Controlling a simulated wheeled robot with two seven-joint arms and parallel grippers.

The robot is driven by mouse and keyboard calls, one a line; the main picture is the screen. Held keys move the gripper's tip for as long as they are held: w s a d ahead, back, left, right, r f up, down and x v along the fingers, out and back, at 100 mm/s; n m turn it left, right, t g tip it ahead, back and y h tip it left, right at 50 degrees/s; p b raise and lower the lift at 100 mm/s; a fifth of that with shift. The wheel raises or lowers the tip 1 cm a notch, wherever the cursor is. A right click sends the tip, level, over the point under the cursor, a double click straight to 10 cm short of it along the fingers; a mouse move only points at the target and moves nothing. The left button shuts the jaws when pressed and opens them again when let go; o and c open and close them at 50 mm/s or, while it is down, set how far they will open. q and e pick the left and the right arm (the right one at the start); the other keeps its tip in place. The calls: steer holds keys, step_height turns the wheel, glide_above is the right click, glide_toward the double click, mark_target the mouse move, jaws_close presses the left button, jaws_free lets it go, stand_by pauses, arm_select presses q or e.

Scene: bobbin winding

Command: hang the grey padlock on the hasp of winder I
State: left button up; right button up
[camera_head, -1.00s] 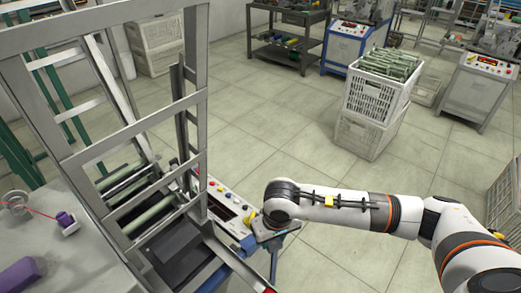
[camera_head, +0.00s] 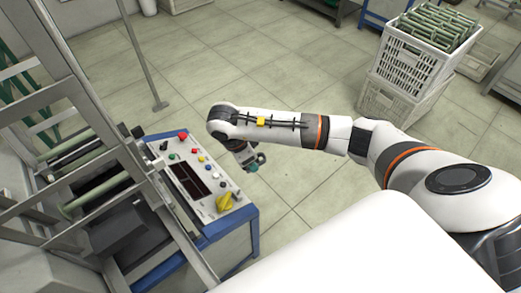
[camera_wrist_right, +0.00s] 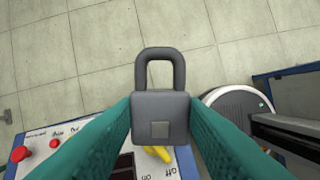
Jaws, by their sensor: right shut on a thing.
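The grey padlock (camera_wrist_right: 160,117) is between the teal fingers of my right gripper in the right wrist view, its closed-looking shackle toward the top of the picture. My right gripper (camera_head: 250,160) is shut on its body. In the head view the gripper hangs just off the far right edge of a winder's control panel (camera_head: 207,207), and I cannot make out the padlock there. The panel has a yellow knob (camera_head: 226,202), partly seen behind the padlock in the wrist view (camera_wrist_right: 158,153). I cannot pick out the hasp or a winder label. My left gripper is not in view.
The winder's grey frame (camera_head: 120,115) rises left of the panel. A red button (camera_head: 183,136) and several smaller ones stand on the panel. Stacked white crates (camera_head: 411,66) with green-grey rods are at the upper right. The floor between is clear.

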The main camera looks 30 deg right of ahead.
step_height(320, 180, down, 3)
steer(key=w+d+m+g+y+b, duration=0.2)
steer(key=d+m+g, duration=0.15)
steer(key=m, duration=0.95)
steer(key=m+t+y+b, duration=0.3)
steer(key=m+y+b, duration=0.5)
steer(key=m, duration=1.2)
glide_toward(237, 194)
steer(key=d, duration=0.2)
steer(key=shift+w+r+p, duration=0.15)
steer(key=shift+r+p, duration=0.2)
steer(key=shift+p, duration=0.45)
steer(key=shift+f, duration=0.1)
steer(key=shift+d+f+b+x, duration=0.15)
steer(key=shift+b+x, duration=0.35)
steer(key=shift+x, duration=0.8)
steer(key=shift+d+f+b+x, duration=0.15)
steer(key=shift+b+x, duration=0.3)
steer(key=shift+x, duration=0.85)
steer(key=shift+a+f, duration=0.1)
steer(key=shift+f, duration=0.2)
steer(key=shift+a+f+b, duration=0.35)
steer(key=shift+f+b, duration=0.1)
steer(key=shift+f, duration=0.2)
